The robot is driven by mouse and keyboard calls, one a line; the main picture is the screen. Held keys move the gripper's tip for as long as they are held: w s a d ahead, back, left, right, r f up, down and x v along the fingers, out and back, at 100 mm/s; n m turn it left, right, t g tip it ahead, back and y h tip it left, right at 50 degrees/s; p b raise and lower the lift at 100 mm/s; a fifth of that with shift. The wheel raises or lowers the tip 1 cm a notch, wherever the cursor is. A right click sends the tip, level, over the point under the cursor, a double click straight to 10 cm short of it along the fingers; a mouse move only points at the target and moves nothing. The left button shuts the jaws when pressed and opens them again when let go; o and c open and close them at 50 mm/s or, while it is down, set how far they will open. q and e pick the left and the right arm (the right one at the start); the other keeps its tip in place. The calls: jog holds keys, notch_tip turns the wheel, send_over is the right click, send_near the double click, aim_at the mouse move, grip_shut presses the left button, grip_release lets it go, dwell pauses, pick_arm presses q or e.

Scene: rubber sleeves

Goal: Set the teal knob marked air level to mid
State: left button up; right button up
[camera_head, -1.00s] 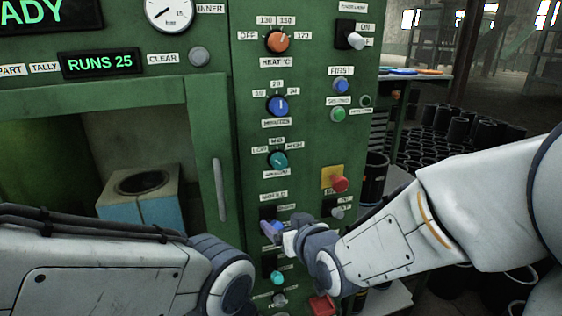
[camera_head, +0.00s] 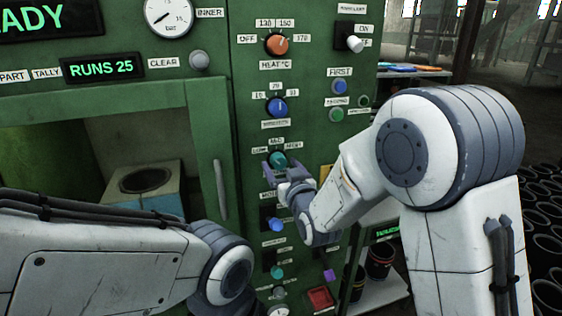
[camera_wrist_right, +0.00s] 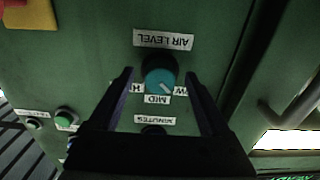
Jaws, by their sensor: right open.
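The teal knob (camera_head: 278,160) is on the green panel, below the blue minutes knob. LOW, MID and HIGH labels are above it. In the right wrist view, which is upside down, the teal knob (camera_wrist_right: 158,80) lies under the AIR LEVEL label. Its white pointer line aims between MID and LOW. My right gripper (camera_head: 279,168) is open at the knob. In the wrist view its fingers (camera_wrist_right: 160,95) stand on either side of the knob, and I cannot tell whether they touch it. My left forearm shows at lower left, its gripper out of view.
The blue minutes knob (camera_head: 276,107) and orange heat knob (camera_head: 276,44) sit above. A blue-lit switch (camera_head: 275,224) and a teal button (camera_head: 277,272) are below. A vertical door handle (camera_head: 220,189) stands to the left. Buttons (camera_head: 339,87) line the panel's right side.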

jog(key=shift+w+a, duration=0.15)
jog(key=shift+w, duration=0.3)
grip_shut()
jog(key=m+b, duration=0.1)
jog(key=b, duration=0.1)
jog(key=m+b, duration=0.2)
jog(key=shift+f+m, duration=0.25)
jog(key=shift+m, duration=0.05)
jog(key=m+b, duration=0.3)
jog(key=shift+r, duration=0.1)
jog(key=shift+r+m+b, duration=0.15)
jog(key=shift+m+b, duration=0.9)
jog(key=shift+m, duration=0.15)
grip_release()
